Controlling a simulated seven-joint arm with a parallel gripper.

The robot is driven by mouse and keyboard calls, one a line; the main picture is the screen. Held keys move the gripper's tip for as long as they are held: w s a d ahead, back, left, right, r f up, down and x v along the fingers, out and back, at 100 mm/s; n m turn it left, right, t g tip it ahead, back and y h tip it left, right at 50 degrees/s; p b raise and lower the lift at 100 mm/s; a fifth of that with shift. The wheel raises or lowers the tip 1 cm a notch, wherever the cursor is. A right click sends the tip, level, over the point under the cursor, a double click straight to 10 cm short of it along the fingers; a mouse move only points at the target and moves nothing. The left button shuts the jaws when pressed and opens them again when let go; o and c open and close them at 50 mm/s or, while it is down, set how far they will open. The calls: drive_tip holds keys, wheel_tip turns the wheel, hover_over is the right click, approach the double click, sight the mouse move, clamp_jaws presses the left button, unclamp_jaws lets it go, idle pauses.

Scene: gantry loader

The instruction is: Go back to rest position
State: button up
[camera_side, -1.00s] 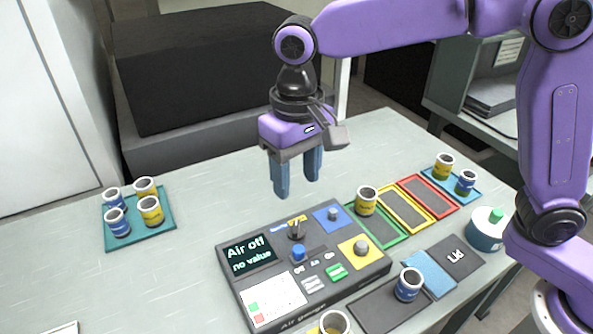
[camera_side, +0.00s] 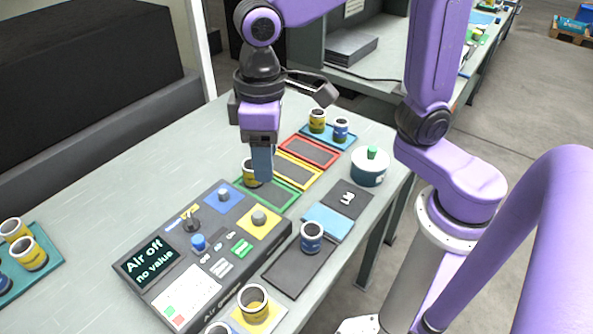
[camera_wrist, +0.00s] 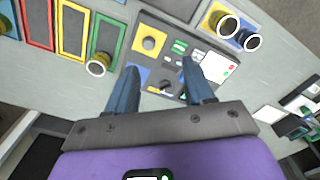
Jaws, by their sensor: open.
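My gripper (camera_side: 262,178) hangs fingers-down above the table, over the area between the air gauge panel and the green-framed mat. In the side view its fingers overlap edge-on. In the wrist view my gripper (camera_wrist: 160,68) shows two blue fingers spread apart with nothing between them. The gauge panel (camera_side: 237,211) has a screen (camera_side: 150,262) reading "Air off" and "no value". A yellow cup (camera_side: 246,173) at the green-framed mat (camera_side: 283,198) is partly hidden behind the fingers. It also shows in the wrist view (camera_wrist: 98,68), clear of the fingers.
Red (camera_side: 310,150) and yellow (camera_side: 298,172) framed mats lie farther back, beside a blue tray (camera_side: 345,141) with two cups. A teal pot (camera_side: 369,168) stands at right. A blue cup (camera_side: 311,238) sits on a dark mat. A teal tray (camera_side: 45,270) with cups is at left.

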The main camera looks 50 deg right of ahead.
drive_tip(key=s+d+f+n, duration=0.2)
drive_tip(key=s+d, duration=0.4)
drive_tip(key=d, duration=0.1)
drive_tip(key=s+d+f+n, duration=0.2)
drive_tip(key=s+d+n, duration=0.1)
drive_tip(key=s+d, duration=0.4)
drive_tip(key=shift+d+f+n, duration=0.3)
drive_tip(key=shift+d, duration=0.2)
drive_tip(key=shift+w, duration=0.1)
idle(1.4)
